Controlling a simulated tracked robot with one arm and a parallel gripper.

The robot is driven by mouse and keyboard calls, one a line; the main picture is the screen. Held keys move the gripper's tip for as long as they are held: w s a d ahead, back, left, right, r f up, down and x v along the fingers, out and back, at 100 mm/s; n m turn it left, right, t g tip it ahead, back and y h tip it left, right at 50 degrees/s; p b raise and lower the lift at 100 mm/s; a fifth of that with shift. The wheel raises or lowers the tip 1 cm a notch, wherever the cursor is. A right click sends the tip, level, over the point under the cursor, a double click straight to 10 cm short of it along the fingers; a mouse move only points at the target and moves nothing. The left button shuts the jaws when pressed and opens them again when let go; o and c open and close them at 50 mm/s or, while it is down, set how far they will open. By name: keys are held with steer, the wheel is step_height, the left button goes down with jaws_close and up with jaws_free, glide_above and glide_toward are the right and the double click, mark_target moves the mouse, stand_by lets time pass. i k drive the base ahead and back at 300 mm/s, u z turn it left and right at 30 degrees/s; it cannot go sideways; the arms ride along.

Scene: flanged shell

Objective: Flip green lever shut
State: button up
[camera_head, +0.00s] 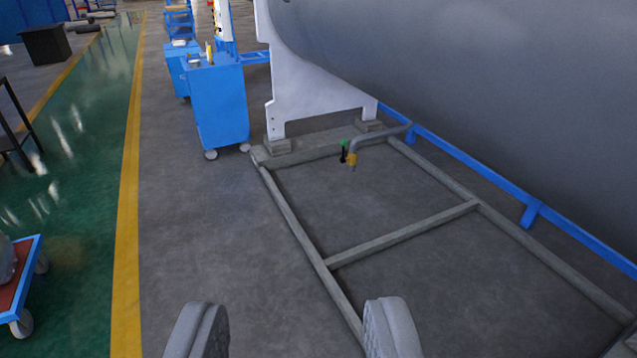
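The green lever (344,145) is a small green-tipped handle with a dark part below it, at the end of a grey pipe (378,138). A yellow fitting (351,160) sits beside it at the pipe's downturned end. The lever looks small and far off, so its exact angle is hard to tell. My gripper (295,330) shows at the bottom edge as two grey rounded fingers set wide apart. It is open with nothing between the fingers, well short of the lever.
A large grey shell (480,80) fills the upper right, on a white support (308,85). A metal floor frame (405,235) and blue rail (470,160) lie below. A blue wheeled cabinet (220,105) stands left of the support.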

mark_target(344, 142)
steer(key=z, duration=0.1)
steer(key=i, duration=1.1)
steer(key=z, duration=0.05)
steer(key=k, duration=0.7)
steer(key=u, duration=0.35)
steer(key=i, duration=1.65)
steer(key=z, duration=0.6)
